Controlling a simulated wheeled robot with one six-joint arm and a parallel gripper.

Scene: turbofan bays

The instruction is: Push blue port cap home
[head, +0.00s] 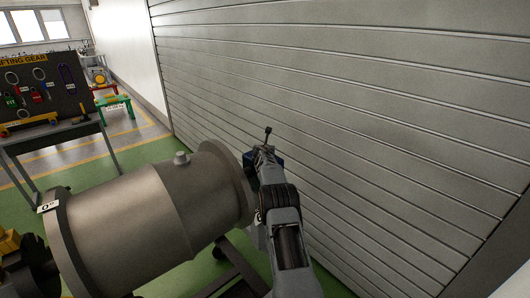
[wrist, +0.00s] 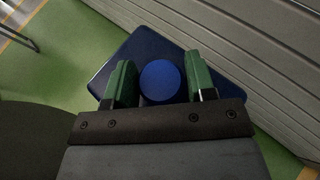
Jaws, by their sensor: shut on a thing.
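A round blue cap or knob (wrist: 162,82) sits between the two green-padded fingers of my gripper (wrist: 161,84) in the wrist view, and my gripper is shut on it. A dark blue, square-cornered plate (wrist: 160,42) lies behind the round part; I cannot tell whether they are one piece. In the head view my gripper (head: 265,157) is beside the right flange of the grey metal cylinder (head: 125,215), with a bit of dark blue (head: 249,160) showing at its left. The port itself is hidden, and I cannot tell whether the cap touches it.
A grey slatted wall (head: 360,120) runs close along the right of my arm. A small boss (head: 181,158) stands on top of the cylinder. A lifting gear board (head: 40,90) on a table is at the left. Green floor (wrist: 45,60) is open at the wrist view's left.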

